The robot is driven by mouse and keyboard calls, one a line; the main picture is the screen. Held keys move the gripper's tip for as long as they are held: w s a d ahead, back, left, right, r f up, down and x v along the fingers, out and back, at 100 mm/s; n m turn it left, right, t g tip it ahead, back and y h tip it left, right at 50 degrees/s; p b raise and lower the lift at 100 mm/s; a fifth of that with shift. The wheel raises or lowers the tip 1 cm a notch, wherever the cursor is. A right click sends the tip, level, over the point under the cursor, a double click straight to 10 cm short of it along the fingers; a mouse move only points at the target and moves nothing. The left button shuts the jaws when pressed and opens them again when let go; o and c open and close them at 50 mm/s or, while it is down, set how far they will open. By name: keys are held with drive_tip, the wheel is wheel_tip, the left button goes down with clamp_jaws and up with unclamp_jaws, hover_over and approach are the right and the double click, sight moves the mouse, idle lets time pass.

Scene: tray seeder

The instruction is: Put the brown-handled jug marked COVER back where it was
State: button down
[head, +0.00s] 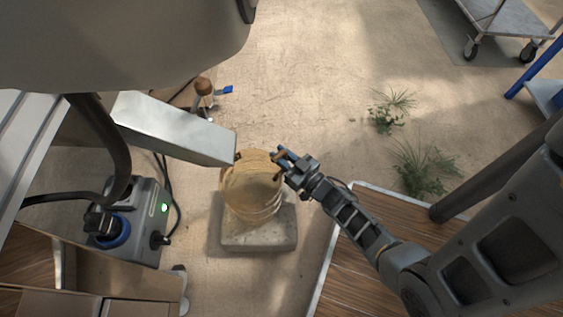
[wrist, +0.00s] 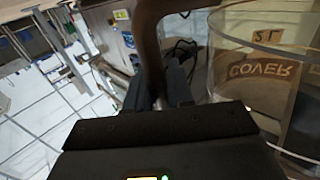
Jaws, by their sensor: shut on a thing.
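The clear jug (head: 250,187) is at the middle of the head view, over a pale stone block (head: 230,240). I cannot tell whether it touches the block. In the wrist view the jug (wrist: 225,70) fills the right side, with COVER lettering reading upside down and a small tan tag near it. Its brown handle (wrist: 150,25) runs between my fingers. My gripper (head: 280,163) is shut on this handle at the jug's right side in the head view; the fingers also show in the wrist view (wrist: 160,88).
A metal chute (head: 175,130) ends close to the jug's upper left. A grey socket box (head: 135,220) with cables stands at left. A wooden-topped table (head: 350,270) lies at lower right. Weeds (head: 425,165) grow from the floor at right. Open floor (head: 310,70) lies beyond.

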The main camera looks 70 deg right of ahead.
drive_tip(key=shift+f+b, duration=0.8)
drive_tip(key=shift+f, duration=0.8)
drive_tip(key=shift+f, duration=0.15)
drive_tip(key=c, duration=1)
unclamp_jaws()
